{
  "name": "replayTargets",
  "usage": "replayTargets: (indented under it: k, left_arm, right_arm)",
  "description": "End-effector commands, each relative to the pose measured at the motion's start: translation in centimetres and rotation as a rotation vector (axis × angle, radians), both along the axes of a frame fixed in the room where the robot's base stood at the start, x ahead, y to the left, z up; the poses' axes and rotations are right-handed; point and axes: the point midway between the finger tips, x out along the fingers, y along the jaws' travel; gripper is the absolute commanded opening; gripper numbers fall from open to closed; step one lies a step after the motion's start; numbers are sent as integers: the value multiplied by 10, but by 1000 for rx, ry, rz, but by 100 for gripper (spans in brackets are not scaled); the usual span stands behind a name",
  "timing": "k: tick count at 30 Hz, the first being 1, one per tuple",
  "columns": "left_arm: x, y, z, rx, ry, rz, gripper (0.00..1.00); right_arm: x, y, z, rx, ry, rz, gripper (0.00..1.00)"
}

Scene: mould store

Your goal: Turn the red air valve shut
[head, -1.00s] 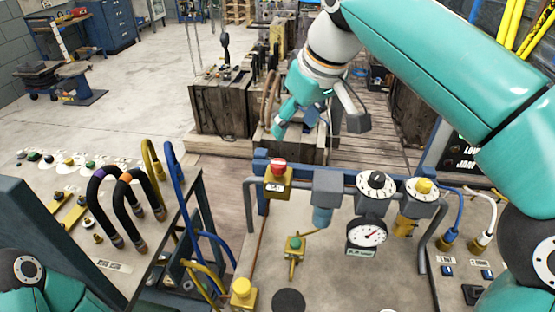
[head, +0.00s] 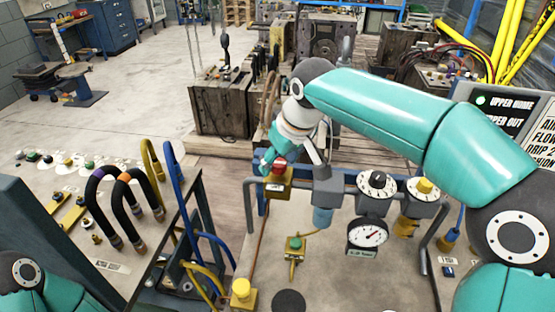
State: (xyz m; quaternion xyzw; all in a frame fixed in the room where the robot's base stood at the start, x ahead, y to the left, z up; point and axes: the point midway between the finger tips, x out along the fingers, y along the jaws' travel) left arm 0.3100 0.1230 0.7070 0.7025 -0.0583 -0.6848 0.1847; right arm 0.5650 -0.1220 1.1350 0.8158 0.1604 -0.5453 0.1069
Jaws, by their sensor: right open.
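The red air valve (head: 278,167) is a red knob on a yellow block at the left end of the pipework on the bench panel. My right gripper (head: 291,160) is open, with its fingers close by the red knob. One teal finger shows just left of and behind the knob, and a grey finger shows to its right. I cannot tell whether either finger touches it. The knob's upper part is partly hidden in the clutter of the fingers. My left gripper is out of view; only part of my left arm shows at the lower left.
Beside the valve are a grey-and-blue filter unit (head: 323,193), a black-and-white dial (head: 376,186), a pressure gauge (head: 367,233) and a yellow-knobbed regulator (head: 422,190). A yellow button (head: 241,289) stands in front. Curved hoses (head: 128,205) rise from the left bench.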

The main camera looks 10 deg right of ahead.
Motion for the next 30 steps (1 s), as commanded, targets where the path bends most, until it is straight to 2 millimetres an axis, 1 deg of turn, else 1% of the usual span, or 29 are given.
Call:
replayTargets:
  k: [2,3,5,6,13,14,16,23,30]
  left_arm:
    - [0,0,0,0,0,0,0]
    - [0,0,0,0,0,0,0]
    - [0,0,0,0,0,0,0]
    - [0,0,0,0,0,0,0]
    - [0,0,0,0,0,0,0]
    - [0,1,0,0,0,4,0]
    - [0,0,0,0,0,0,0]
    - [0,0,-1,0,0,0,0]
    - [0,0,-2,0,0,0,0]
  right_arm:
    - [0,0,0,0,0,0,60]
    - [0,0,0,0,0,0,58]
    - [0,0,0,0,0,0,48]
    - [0,0,0,0,0,0,42]
    - [0,0,0,-1,0,0,3]
    - [0,8,0,-1,-1,6,1]
    - [0,4,0,0,0,1,1]
    - [1,2,0,-1,-1,-29,1]
    - [0,3,1,0,-2,-143,1]
